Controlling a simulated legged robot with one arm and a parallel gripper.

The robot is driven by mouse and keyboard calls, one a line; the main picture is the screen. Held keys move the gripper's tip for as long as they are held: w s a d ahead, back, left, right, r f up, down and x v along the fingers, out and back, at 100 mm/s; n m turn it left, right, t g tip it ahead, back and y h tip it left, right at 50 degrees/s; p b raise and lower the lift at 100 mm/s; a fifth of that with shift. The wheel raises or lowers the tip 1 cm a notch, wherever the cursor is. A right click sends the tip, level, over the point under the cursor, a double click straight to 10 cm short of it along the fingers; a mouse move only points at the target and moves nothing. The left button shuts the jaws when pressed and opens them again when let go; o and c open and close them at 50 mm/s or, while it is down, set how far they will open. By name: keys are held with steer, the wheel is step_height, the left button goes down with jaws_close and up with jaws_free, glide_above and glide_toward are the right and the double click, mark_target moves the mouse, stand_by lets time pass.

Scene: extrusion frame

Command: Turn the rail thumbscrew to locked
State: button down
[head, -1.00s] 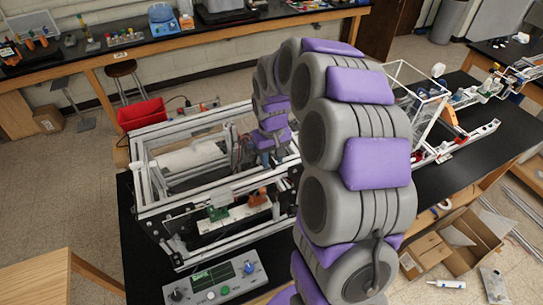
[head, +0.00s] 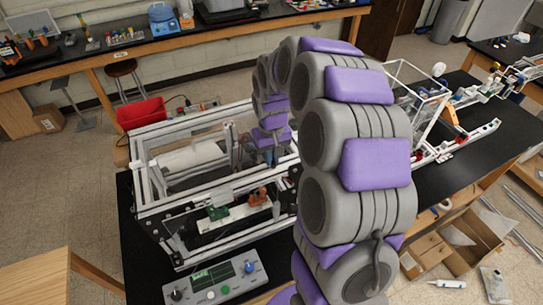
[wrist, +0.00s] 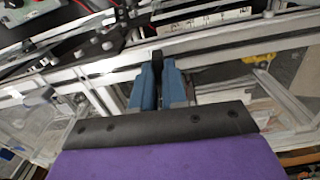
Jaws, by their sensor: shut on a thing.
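The extrusion frame (head: 190,128) stands on the black bench, built from silver rails. In the wrist view, my gripper (wrist: 158,68) has its two blue fingers close together at a silver rail (wrist: 215,45). The fingers are shut on a small dark knob, the rail thumbscrew (wrist: 157,57), which shows between their tips. Most of the knob is hidden by the fingers, and its turn angle cannot be read. In the head view, my gripper (head: 268,155) is at the frame's right part, partly hidden by my arm.
A control box (head: 215,283) with a screen and knobs sits in front of the frame. A red bin (head: 142,113) is behind its left corner. A green board (head: 218,212) and an orange part (head: 258,197) sit inside the frame. A clear-sided frame (head: 420,100) stands to the right.

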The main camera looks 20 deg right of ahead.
steer(key=m+b, duration=0.2)
steer(key=m, duration=0.1)
steer(key=shift+d+f+m, duration=0.1)
steer(key=shift+m, duration=0.2)
steer(key=m+b, duration=0.1)
steer(key=m, duration=0.3)
steer(key=shift+m+b, duration=0.3)
steer(key=m, duration=0.4)
steer(key=shift+m, duration=0.3)
steer(key=shift+m+p, duration=0.6)
steer(key=shift+m, duration=1.7)
steer(key=shift+r, duration=0.2)
steer(key=c, duration=1.2)
jaws_free()
steer(key=shift+w+f, duration=0.1)
steer(key=shift+o, duration=0.2)
